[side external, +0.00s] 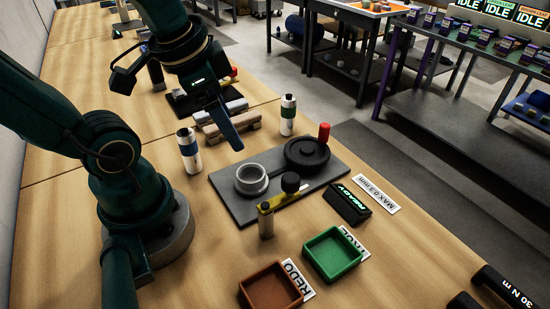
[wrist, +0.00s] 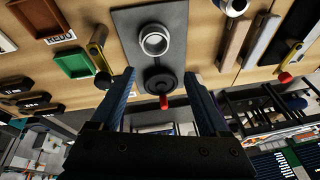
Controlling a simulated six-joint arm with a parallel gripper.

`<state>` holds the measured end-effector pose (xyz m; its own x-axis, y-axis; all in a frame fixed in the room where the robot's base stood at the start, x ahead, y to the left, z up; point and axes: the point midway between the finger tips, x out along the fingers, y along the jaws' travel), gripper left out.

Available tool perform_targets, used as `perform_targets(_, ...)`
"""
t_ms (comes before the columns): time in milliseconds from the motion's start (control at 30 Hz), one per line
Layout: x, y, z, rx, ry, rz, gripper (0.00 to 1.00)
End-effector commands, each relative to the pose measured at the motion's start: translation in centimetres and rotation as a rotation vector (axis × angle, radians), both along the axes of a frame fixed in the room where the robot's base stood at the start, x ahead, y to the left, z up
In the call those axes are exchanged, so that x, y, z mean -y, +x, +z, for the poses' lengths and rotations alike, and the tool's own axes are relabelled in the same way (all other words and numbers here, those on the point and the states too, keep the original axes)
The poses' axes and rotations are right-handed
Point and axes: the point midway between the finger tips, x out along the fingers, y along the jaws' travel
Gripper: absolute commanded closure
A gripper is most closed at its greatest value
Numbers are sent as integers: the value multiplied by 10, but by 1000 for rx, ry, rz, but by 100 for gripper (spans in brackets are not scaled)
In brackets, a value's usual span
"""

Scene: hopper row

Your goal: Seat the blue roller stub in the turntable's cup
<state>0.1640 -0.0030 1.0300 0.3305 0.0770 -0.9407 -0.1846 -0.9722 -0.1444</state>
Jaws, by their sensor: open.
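The blue roller stub is most likely the upright white cylinder with a dark blue band (side external: 189,150), standing on the bench left of the dark plate. Its end shows at the top edge of the wrist view (wrist: 232,5). A light grey, ring-shaped cup (side external: 252,180) sits on the dark plate, beside a round black disc (side external: 307,154) with a red knob. The cup looks empty in the wrist view (wrist: 155,40). My gripper (side external: 234,138) is above the bench, between the stub and the disc. Its blue fingers are apart with nothing between them (wrist: 160,76).
A green-banded white cylinder (side external: 288,115) stands behind the disc. Green (side external: 332,278) and red-brown (side external: 270,306) trays and a READY display (side external: 347,204) are in front.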

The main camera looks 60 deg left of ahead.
Motion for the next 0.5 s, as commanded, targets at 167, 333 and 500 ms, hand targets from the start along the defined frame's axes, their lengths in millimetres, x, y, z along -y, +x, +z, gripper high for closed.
perform_targets(167, -41, -2, -11, -130, 1, 87, 21)
perform_targets(333, -83, -17, -25, -246, -57, 226, 21)
perform_targets(500, -109, -34, -36, -300, -127, 385, 21)
